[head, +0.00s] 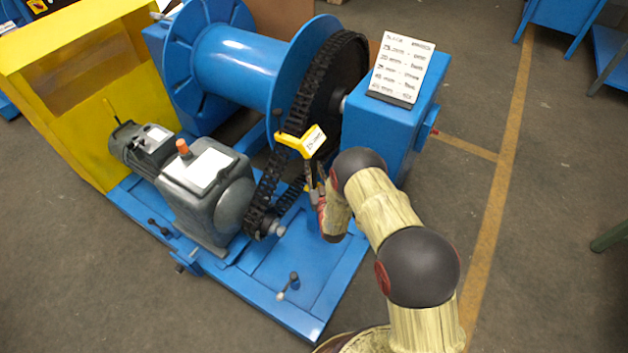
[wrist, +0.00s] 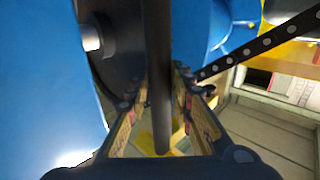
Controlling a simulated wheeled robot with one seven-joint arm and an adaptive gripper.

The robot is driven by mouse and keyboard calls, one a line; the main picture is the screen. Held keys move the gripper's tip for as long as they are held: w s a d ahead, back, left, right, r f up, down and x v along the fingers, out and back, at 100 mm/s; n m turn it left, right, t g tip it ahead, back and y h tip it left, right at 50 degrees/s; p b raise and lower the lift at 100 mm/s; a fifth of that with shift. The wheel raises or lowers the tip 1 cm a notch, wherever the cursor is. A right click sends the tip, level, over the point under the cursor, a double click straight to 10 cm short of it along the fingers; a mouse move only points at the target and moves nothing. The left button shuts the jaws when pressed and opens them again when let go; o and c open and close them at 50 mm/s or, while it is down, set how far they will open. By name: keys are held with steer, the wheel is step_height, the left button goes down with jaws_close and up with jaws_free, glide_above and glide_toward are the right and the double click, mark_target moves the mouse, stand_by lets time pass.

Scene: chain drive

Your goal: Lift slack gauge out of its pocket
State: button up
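The yellow slack gauge (head: 290,141) shows in the head view in front of the black chain, with a white label at its right end. My gripper (head: 314,168) is just below the label, with its fingers pointing up towards the gauge. In the wrist view, a dark upright bar (wrist: 159,60) runs between the fingers of my gripper (wrist: 164,78), with a fingertip close on each side. I cannot tell whether the fingers touch it or whether it is part of the gauge. The pocket is not clearly visible.
The chain (head: 264,190) runs beside my gripper to a large blue drum (head: 235,65). A blue housing (head: 385,130) with a printed board (head: 402,68) stands at the right. A grey gearbox (head: 210,195) is on the left. Open floor lies to the right.

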jaws_close()
stand_by(0.3)
stand_by(0.3)
steer(key=shift+w+r, duration=0.15)
steer(key=shift+r, duration=0.05)
